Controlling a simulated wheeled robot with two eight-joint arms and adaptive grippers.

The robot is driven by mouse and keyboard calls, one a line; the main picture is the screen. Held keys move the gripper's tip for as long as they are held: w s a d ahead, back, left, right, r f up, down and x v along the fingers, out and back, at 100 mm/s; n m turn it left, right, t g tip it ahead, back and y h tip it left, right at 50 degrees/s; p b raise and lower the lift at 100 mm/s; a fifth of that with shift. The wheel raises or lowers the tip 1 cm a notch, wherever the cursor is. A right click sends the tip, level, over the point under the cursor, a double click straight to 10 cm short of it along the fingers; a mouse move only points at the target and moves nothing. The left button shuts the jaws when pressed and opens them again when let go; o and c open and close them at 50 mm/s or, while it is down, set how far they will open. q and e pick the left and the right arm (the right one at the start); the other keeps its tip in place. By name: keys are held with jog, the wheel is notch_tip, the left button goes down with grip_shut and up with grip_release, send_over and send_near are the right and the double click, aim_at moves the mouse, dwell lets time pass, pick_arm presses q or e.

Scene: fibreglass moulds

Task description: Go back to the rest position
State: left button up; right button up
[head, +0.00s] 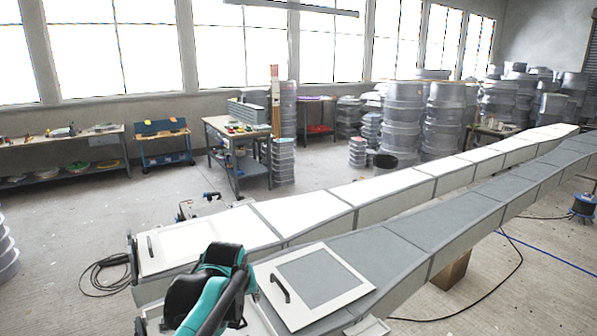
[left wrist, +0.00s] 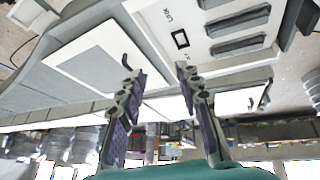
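My left arm, teal and black, rises at the bottom of the head view, left of centre; its fingers cannot be made out clearly there. In the left wrist view my left gripper (left wrist: 155,66) has its two fingers apart with nothing between them. A long grey mould (head: 410,228) and a long white mould (head: 300,214) run away to the right, side by side. A framed grey panel with a black handle (head: 323,280) lies at the near end of the grey mould, just right of my left arm. My right gripper shows in neither view.
A white panel with grey slots (left wrist: 248,22) fills the upper middle of the left wrist view. A blue-legged workbench (head: 240,150) and stacked grey drums (head: 405,112) stand behind the moulds. A dark cable (head: 515,270) lies on the floor at right. Floor at left is mostly clear.

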pick_arm(q)
jog(key=s+a+f+m+b, duration=0.1)
jog(key=s+f, duration=0.3)
jog(key=s, duration=0.4)
jog(key=s+a+f+m+t+b, duration=0.1)
jog(key=s+a+f+b, duration=0.1)
jog(key=s+f, duration=0.3)
jog(key=s+a+f+m+b, duration=0.1)
jog(key=s+f, duration=0.3)
jog(key=s, duration=0.6)
jog(key=shift+s+a+f+m, duration=0.15)
jog(key=shift+s+f+m, duration=0.15)
jog(key=shift+s, duration=0.1)
